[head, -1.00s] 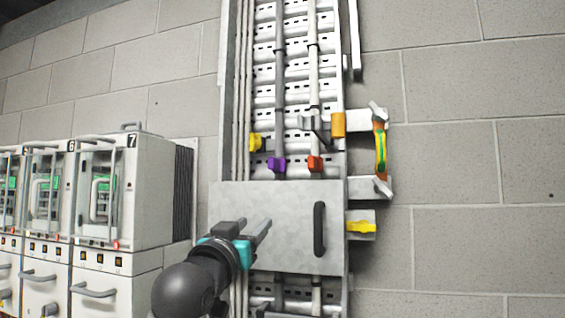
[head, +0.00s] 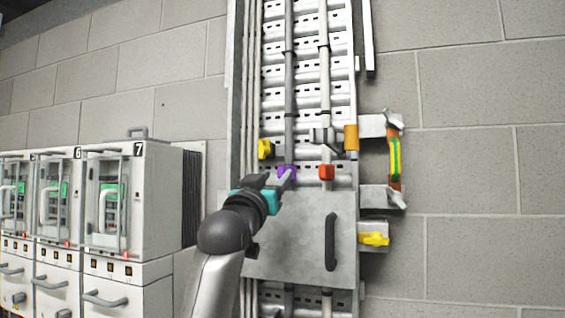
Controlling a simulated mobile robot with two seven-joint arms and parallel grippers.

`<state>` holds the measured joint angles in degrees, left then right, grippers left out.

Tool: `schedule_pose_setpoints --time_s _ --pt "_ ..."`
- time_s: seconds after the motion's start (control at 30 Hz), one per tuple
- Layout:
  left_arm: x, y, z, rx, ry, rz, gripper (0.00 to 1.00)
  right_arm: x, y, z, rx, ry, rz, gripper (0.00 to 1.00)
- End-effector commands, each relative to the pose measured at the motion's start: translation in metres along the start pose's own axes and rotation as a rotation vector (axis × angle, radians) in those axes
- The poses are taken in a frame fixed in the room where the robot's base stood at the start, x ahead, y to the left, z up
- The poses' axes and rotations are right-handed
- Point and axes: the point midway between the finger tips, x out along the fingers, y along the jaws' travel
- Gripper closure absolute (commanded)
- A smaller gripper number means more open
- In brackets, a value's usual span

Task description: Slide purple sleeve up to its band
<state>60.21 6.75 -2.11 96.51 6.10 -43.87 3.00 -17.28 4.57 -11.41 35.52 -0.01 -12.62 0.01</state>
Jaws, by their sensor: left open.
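The purple sleeve (head: 288,171) sits low on a grey vertical cable (head: 290,85), just above the top edge of a grey metal cover. Dark rings show faintly higher on this cable; I cannot tell which one is the sleeve's band. My left gripper (head: 284,182) is open, its fingers pointing up and right at the sleeve. The fingertips overlap the sleeve's lower part in the picture and hide some of it. I cannot tell whether they touch it or straddle it. My right gripper is not in view.
The cover (head: 300,235) has a dark handle (head: 331,242). A red sleeve (head: 326,172) is on the pale cable to the right. A yellow clip (head: 264,149) and an orange block (head: 351,138) flank the cables. Drive cabinets (head: 155,200) stand at left.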

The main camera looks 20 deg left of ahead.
Motion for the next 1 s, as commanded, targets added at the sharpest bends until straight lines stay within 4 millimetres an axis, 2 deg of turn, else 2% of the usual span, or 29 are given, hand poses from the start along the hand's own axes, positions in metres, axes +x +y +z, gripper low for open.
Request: schedule_pose_setpoints --time_s 0.2,0.4,0.6,0.9,1.0 --pt "0.030 0.001 -0.002 -0.001 -0.002 0.001 0.50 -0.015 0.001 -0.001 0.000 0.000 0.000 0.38" --pt "0.047 0.001 -0.001 0.000 -0.001 0.001 0.50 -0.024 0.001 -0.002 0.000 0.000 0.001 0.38" --pt "0.055 0.000 0.000 0.000 0.000 0.001 0.50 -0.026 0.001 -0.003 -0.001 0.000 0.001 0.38" --pt "0.055 0.000 0.000 0.000 0.000 0.001 0.50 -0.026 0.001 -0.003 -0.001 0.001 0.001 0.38" --pt "0.055 0.000 0.000 0.000 0.000 0.001 0.61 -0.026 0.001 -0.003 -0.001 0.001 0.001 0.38"
